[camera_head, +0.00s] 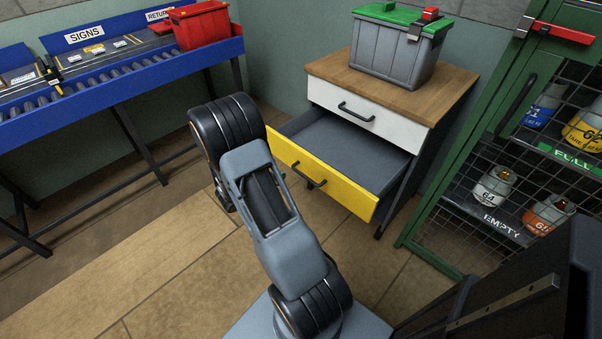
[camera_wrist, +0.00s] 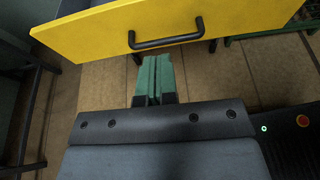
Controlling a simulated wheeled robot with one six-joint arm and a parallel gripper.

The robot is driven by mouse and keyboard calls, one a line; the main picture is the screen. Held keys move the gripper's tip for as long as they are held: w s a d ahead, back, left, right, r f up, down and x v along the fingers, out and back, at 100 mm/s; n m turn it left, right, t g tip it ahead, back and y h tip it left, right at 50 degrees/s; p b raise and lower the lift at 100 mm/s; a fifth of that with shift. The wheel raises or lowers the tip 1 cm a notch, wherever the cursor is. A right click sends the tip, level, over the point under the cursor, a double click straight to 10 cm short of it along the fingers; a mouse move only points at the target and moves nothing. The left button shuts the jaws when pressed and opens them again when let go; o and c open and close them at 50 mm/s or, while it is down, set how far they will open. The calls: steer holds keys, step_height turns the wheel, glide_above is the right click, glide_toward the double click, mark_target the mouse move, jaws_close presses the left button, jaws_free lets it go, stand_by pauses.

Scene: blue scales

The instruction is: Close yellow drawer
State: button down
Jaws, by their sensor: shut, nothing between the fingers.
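The yellow drawer (camera_head: 340,188) is pulled out of the cabinet below a white drawer, and its grey inside shows empty. It has a black bar handle (camera_head: 309,176) on its front. In the wrist view the yellow front (camera_wrist: 85,35) fills the top, with the handle (camera_wrist: 166,40) near the middle. My gripper (camera_wrist: 154,58) is shut and empty. Its green fingertips point at the drawer front, just below the handle in the picture. I cannot tell whether they touch it.
The cabinet's wooden top (camera_head: 335,68) carries a grey bin (camera_head: 395,55) with a green lid. The white drawer (camera_head: 368,117) is shut. A green mesh cage (camera_head: 430,215) with gas bottles stands at right. A blue roller conveyor (camera_head: 120,68) with a red box (camera_head: 202,25) runs at left.

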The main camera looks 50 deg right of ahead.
steer(key=b, duration=0.1)
glide_toward(312, 160)
steer(key=x, duration=0.2)
steer(key=f+x, duration=0.1)
steer(key=x, duration=0.2)
steer(key=shift+d, duration=1)
